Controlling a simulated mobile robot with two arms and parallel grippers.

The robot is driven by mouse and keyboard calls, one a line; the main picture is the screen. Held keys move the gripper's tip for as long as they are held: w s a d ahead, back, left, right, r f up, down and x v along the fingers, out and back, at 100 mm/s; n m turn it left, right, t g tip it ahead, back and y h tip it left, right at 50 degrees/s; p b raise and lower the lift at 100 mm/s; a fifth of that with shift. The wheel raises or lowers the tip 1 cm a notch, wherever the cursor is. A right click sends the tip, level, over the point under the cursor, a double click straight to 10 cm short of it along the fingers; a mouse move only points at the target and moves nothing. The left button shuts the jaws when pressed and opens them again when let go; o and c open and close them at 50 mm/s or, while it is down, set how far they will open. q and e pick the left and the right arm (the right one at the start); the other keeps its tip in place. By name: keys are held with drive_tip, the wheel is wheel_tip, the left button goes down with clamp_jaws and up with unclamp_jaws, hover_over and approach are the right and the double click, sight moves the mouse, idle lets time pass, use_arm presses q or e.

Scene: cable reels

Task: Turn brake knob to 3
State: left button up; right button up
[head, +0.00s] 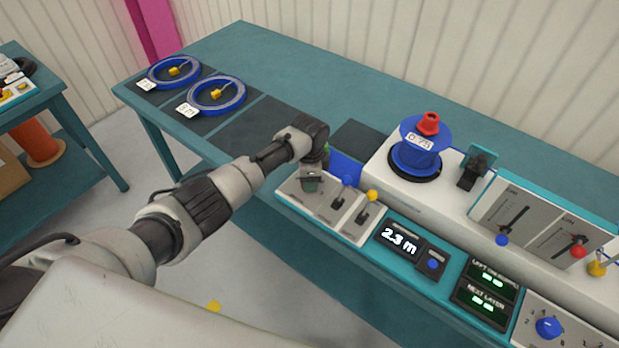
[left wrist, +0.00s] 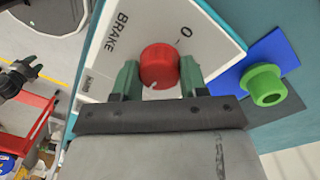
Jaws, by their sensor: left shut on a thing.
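The brake knob (left wrist: 159,66) is red and round, on a white panel (left wrist: 112,58) marked BRAKE and 0 in the left wrist view. A small pale mark shows near its lower edge; other scale marks are hidden or unclear. My left gripper (left wrist: 160,80) has a green finger on each side of the knob and is shut on it. In the head view my left gripper (head: 312,180) reaches down over the left end of the control panels and hides the knob.
Levers with a blue knob (head: 348,181) and a yellow knob (head: 372,195) stand just right of my gripper. A display (head: 399,240) reads 2.3 m. A blue reel (head: 416,150) with a red cap sits behind.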

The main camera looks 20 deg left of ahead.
use_arm(q)
drive_tip(key=shift+m, duration=0.3)
idle(0.4)
drive_tip(key=o, duration=0.9)
drive_tip(key=r, duration=1.1)
drive_tip(key=shift+w+b, duration=0.2)
drive_tip(key=shift+b, duration=0.2)
drive_tip(key=shift+f, duration=0.1)
